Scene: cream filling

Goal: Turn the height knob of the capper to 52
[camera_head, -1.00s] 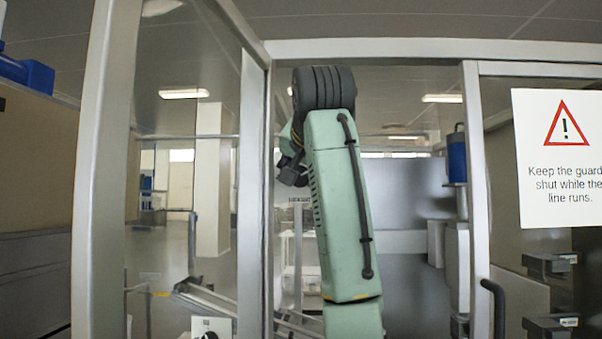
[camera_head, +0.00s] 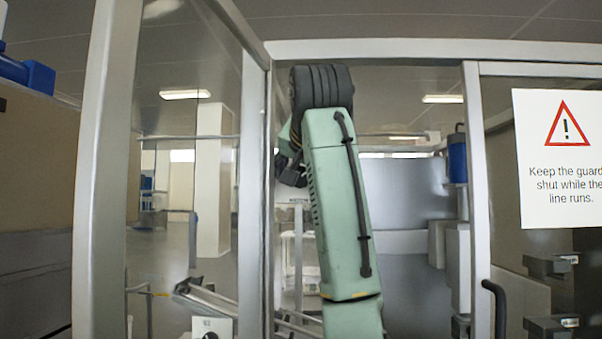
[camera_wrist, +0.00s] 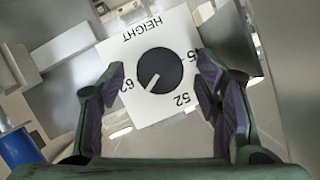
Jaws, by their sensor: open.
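In the wrist view a black round height knob (camera_wrist: 159,70) sits on a white plate (camera_wrist: 137,47) marked HEIGHT. Numbers 62, 52 and one partly hidden number stand around it, turned in the picture. The knob's white pointer line points to the lower left, between 62 and 52. My gripper (camera_wrist: 165,85) is open, with one finger left of the knob and one right of it, neither seen touching it. The right finger overlaps the plate's edge.
In the head view a metal-framed glass guard (camera_head: 100,170) stands at the left. A framed panel with a warning sign (camera_head: 564,155) stands at the right. My arm reaches through the opening between them. In the wrist view a blue cylinder (camera_wrist: 19,148) lies at the lower left.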

